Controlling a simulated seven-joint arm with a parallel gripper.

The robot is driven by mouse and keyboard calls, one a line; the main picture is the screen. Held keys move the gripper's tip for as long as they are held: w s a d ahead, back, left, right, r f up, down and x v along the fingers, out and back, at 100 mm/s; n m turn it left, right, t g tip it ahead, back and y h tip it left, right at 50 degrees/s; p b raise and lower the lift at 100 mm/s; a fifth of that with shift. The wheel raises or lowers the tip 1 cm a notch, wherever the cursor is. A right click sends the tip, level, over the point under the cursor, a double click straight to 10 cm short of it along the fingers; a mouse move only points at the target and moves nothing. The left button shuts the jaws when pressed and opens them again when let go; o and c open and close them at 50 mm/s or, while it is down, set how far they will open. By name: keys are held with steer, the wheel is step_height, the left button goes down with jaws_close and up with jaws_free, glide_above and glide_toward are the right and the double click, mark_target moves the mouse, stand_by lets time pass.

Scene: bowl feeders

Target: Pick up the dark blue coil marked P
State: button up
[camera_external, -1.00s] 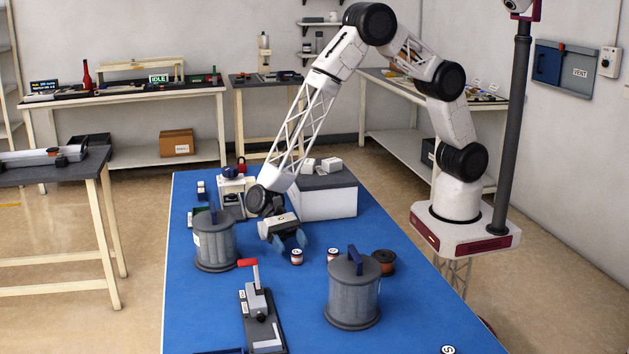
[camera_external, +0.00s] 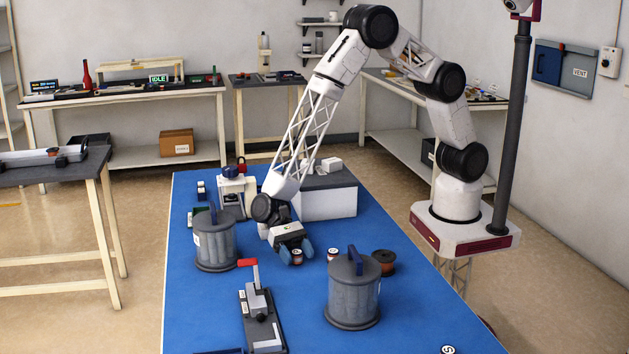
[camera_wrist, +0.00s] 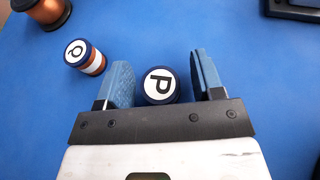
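The dark blue coil marked P (camera_wrist: 160,86) stands upright on the blue table, its white label with a black P facing up in the wrist view. My gripper (camera_wrist: 166,80) is open, with one blue finger on each side of the coil; gaps show between the coil and the fingers, the wider one on the right. In the external view, my gripper (camera_external: 296,254) is low over the table, and the coil (camera_external: 296,258) shows between its fingers.
A second coil, marked Q (camera_wrist: 85,57), stands left of the left finger. A copper wire spool (camera_external: 383,262) is further right. Grey lidded canisters stand at left (camera_external: 215,242) and right (camera_external: 353,292). A lever fixture (camera_external: 258,305) stands in front.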

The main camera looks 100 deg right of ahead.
mark_target(298, 252)
steer(key=c, duration=0.9)
steer(key=shift+r, duration=0.15)
steer(key=shift+r, duration=4.9)
